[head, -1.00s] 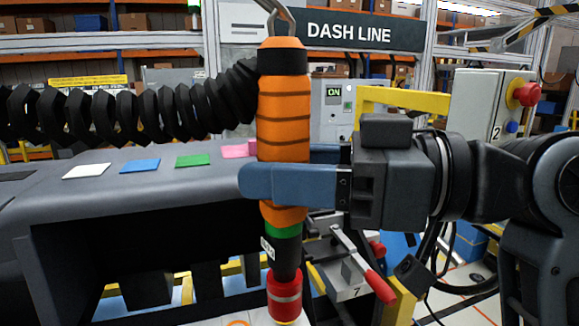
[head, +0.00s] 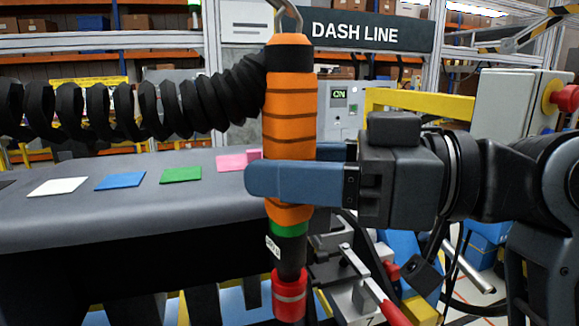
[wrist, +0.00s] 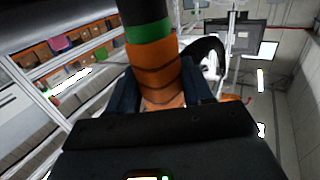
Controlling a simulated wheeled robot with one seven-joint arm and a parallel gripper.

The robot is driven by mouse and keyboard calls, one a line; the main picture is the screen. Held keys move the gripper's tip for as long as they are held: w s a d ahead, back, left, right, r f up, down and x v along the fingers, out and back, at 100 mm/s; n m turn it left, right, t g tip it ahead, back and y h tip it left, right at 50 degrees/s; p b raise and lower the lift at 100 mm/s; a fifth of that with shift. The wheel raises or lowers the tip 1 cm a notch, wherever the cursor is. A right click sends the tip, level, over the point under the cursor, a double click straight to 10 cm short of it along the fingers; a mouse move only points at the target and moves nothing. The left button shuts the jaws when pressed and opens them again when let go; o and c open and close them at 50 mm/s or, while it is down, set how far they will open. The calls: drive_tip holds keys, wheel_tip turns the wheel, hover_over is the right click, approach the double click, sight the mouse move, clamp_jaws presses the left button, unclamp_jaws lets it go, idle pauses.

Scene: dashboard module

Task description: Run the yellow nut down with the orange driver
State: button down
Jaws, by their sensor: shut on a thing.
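The orange driver (head: 290,105) hangs upright from a metal hook at the top of the head view, with a black hose joining it near its top. It has a green band and a red socket (head: 289,296) at its lower end. My gripper (head: 262,178) is shut around the driver's lower orange body, its blue-grey fingers on either side. The wrist view also shows the driver (wrist: 160,75) between the fingers. I see no yellow nut in the current views.
A grey dashboard module (head: 120,215) with white, blue, green and pink patches lies to the left, behind the driver. A red-handled clamp (head: 385,298) stands to the right of the socket. A control box with a red button (head: 566,98) is at far right.

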sight(291, 256)
drive_tip(key=shift+f+b, duration=2.8)
drive_tip(key=shift+f, duration=0.5)
drive_tip(key=shift+f+b, duration=0.8)
drive_tip(key=shift+f, duration=0.05)
idle(0.4)
drive_tip(key=shift+f+b, duration=0.45)
drive_tip(key=shift+b, duration=0.35)
idle(2.7)
